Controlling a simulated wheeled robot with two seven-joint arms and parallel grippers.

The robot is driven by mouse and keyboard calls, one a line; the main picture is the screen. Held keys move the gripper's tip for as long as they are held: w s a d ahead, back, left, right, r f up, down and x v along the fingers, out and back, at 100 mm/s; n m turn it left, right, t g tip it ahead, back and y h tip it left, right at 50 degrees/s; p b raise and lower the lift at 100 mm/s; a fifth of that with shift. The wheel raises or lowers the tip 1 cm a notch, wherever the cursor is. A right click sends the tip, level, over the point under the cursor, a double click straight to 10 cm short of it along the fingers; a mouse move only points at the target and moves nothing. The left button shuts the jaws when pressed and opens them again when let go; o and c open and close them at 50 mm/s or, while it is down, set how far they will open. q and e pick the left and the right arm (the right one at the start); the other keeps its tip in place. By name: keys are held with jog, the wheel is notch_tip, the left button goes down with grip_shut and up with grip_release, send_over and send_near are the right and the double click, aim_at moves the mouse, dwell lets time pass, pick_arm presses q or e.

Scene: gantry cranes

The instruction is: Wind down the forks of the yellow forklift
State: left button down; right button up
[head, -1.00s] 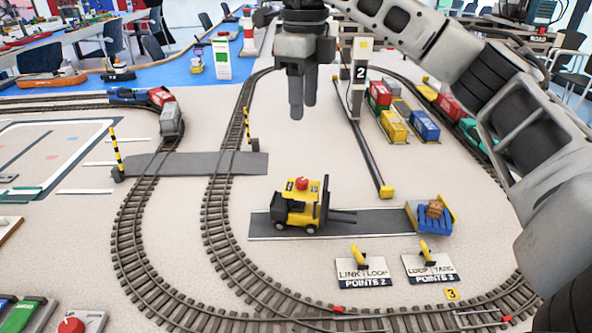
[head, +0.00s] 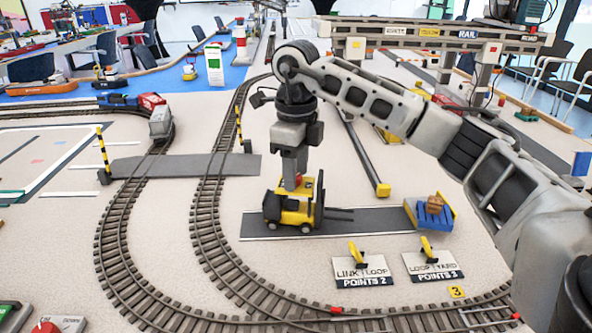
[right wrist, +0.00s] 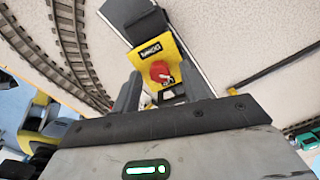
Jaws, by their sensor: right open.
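The yellow forklift (head: 296,212) stands on a dark grey strip, its black mast and forks (head: 338,213) pointing right, the forks low above the strip. A red knob (right wrist: 160,71) sits on its yellow roof beside a black label. My right gripper (head: 291,178) points down at the roof; in the right wrist view its open fingers lie on either side of the knob. Contact with the knob cannot be told. In the head view the fingers mostly cover the knob. My left gripper is out of view.
A blue pallet (head: 430,217) carrying a brown crate (head: 434,202) stands right of the forks. Two points levers (head: 360,271) (head: 432,262) stand in front. Curved track (head: 207,215) runs left of the strip. A black bar with a yellow end (head: 383,189) lies behind.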

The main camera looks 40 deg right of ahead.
jog(key=shift+f, duration=0.1)
grip_shut()
